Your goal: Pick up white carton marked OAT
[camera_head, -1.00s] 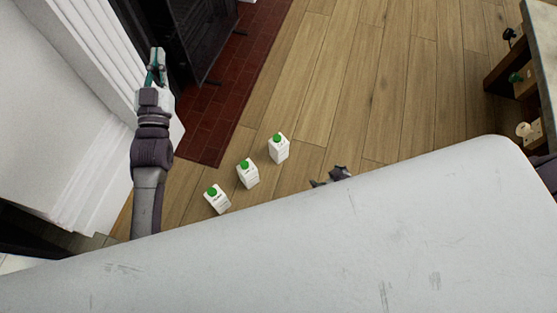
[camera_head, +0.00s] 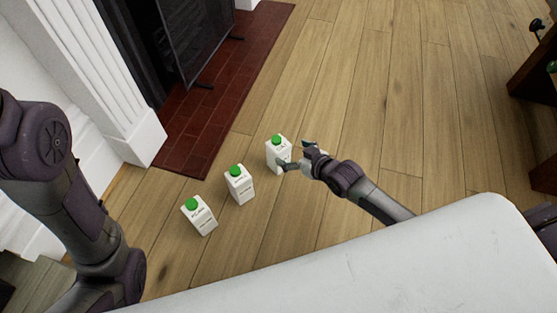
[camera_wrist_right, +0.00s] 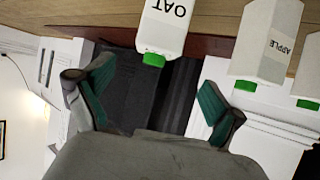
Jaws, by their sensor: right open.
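The white carton marked OAT (camera_head: 276,155) stands upright on the wood floor, with a green cap. It is the farthest of three cartons in a slanting row. In the right wrist view the carton (camera_wrist_right: 164,28) appears upside down, its OAT lettering readable. My right gripper (camera_head: 295,157) is just right of this carton, close to its side. In the right wrist view the gripper (camera_wrist_right: 156,78) is open, and the carton lies ahead between the two green-padded fingers, not gripped. My left arm comes in at the left, but its gripper is out of the picture.
A carton marked APPLE (camera_wrist_right: 268,48) is the middle one (camera_head: 239,186); the third carton (camera_head: 200,216) stands nearest, left. Its marking is unreadable. A brick hearth (camera_head: 215,115) and dark fireplace screen (camera_head: 200,40) are behind.

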